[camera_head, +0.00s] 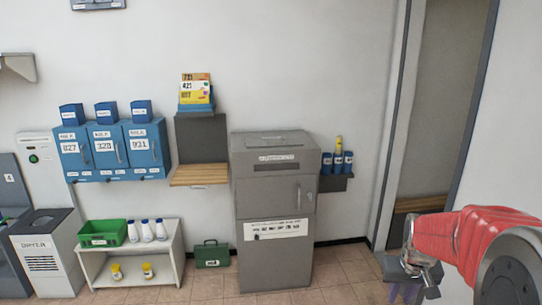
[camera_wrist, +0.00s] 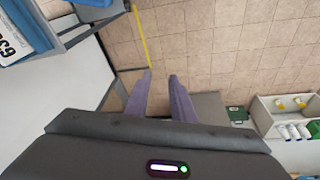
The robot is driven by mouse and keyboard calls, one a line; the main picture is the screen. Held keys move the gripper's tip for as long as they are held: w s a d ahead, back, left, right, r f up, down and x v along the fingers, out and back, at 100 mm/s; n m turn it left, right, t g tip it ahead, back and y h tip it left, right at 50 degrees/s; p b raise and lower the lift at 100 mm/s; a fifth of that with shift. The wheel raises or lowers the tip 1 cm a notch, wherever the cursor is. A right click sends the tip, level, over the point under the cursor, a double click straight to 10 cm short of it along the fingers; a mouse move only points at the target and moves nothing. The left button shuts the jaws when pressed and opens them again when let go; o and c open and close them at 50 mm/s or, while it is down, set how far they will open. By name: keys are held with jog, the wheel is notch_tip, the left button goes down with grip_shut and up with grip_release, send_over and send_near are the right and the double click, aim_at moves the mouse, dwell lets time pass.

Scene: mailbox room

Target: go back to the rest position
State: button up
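My gripper (camera_head: 405,291) hangs at the lower right of the head view, below my red arm, with its purple fingers pointing down. In the wrist view my gripper (camera_wrist: 161,74) has its two purple fingers apart, with bare floor showing between them. It is open, holds nothing and touches nothing that I can see.
A grey cabinet (camera_head: 273,215) stands against the wall, left of my arm. Blue mailboxes (camera_head: 113,149) hang further left above a white shelf (camera_head: 161,266) with bottles and a green crate (camera_head: 102,233). A doorway is behind my arm. Tiled floor (camera_wrist: 215,50) is clear below the gripper.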

jog(key=s+a+r+t, duration=0.1)
jog(key=s+a+r, duration=0.2)
jog(key=s+a, duration=0.2)
jog(key=s+a+r+n+t, duration=0.1)
jog(key=s+a+r, duration=0.3)
jog(key=s, duration=0.5)
jog(key=s+a+r+n+y, duration=0.1)
jog(key=s+a+r, duration=0.3)
jog(key=s+a, duration=0.3)
jog(key=shift+s+a+t, duration=0.4)
jog(key=shift+a, duration=0.35)
